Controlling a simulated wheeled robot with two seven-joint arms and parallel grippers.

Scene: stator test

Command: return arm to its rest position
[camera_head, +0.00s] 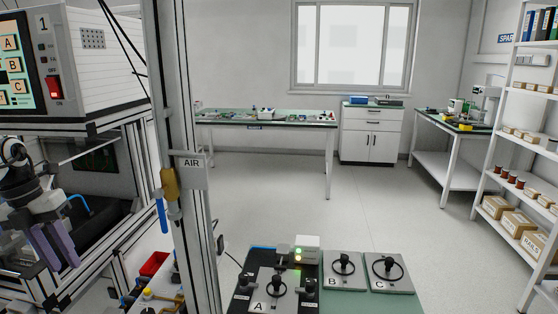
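My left gripper (54,248) hangs at the left edge of the head view, in front of the dark opening of the metal-framed test station. Its two grey-purple fingers point down and stand side by side with a narrow dark gap between them. Nothing shows between the fingers. Part of my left arm (15,155) shows above it, cut off by the picture's edge. My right arm and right gripper are not in view.
A metal post (186,120) with an AIR sign (192,171) stands right of the gripper. A control box (100,60) sits above it. Plates B (335,281) and C (381,285) with black handwheels lie at the bottom. A red bin (154,263) stands nearby. The middle floor is clear.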

